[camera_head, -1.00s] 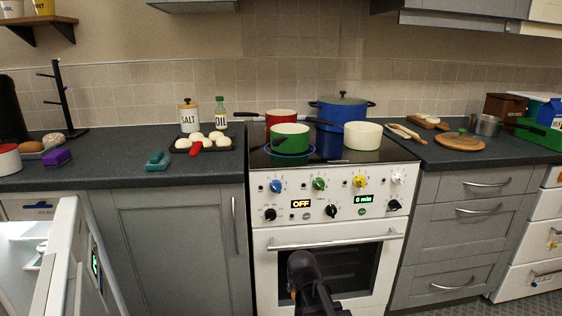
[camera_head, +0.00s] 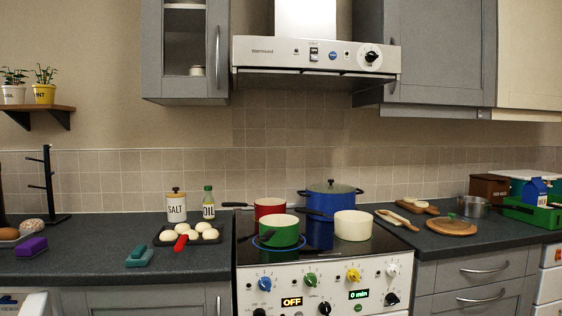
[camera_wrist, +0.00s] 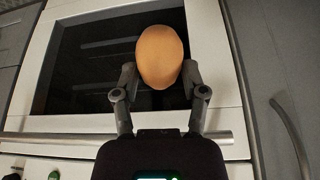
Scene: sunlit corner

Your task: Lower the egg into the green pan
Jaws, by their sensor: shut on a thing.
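The brown egg (camera_wrist: 160,57) is held between the two fingers of my gripper (camera_wrist: 160,80) in the wrist view, in front of the oven door. My gripper is shut on it. The green pan (camera_head: 278,232) sits at the front left of the hob in the head view, on a blue-ringed burner. Its inside shows pale, and its dark handle points to the back right. My gripper and the egg are not in the head view now, so their distance to the pan cannot be told.
A red pot (camera_head: 269,206), a large blue lidded pot (camera_head: 333,198) and a cream pot (camera_head: 352,226) crowd the hob around the pan. A tray of buns (camera_head: 206,237) stands left of it. The range hood (camera_head: 315,58) hangs above.

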